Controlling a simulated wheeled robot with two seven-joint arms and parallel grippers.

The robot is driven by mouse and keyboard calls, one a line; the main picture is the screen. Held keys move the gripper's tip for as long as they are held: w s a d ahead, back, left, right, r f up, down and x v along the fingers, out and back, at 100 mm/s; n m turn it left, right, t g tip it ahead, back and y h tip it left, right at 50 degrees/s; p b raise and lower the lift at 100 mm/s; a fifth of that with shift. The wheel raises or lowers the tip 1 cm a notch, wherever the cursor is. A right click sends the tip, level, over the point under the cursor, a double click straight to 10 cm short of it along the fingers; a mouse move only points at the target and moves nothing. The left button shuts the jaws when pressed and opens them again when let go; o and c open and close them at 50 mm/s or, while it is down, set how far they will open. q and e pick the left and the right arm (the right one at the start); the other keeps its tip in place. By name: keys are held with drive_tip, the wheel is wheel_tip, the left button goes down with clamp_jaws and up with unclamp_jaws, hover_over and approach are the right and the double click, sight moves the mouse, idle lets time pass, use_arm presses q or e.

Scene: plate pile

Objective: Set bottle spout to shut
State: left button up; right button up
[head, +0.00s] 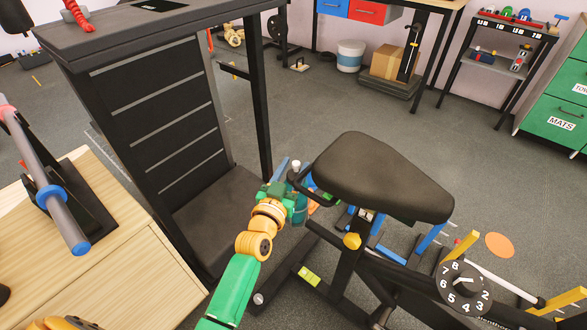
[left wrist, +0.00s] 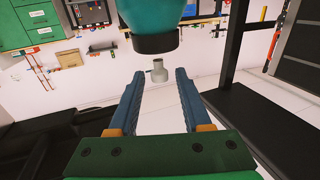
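The bottle (left wrist: 150,14) is teal with a black collar (left wrist: 155,42) and a small pale grey spout (left wrist: 158,72). In the left wrist view it hangs down from the top edge, its upper part cut off. In the head view the teal bottle (head: 300,207) is partly hidden beside the bench seat and my gripper. My left gripper (head: 288,172) is at the bottle's top. In the left wrist view its blue fingers (left wrist: 159,78) are apart, one on each side of the spout, with visible gaps. Whether the spout is open or shut is unclear. My right gripper is not in view.
A padded black bench seat (head: 380,172) stands close right of my left gripper. A dark cabinet (head: 160,110) with a post stands to the left. A wooden-topped table (head: 110,240) is at lower left. Weight-bench bars and a numbered dial (head: 464,290) fill the lower right.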

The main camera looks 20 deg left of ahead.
use_arm(q)
clamp_jaws()
idle(1.2)
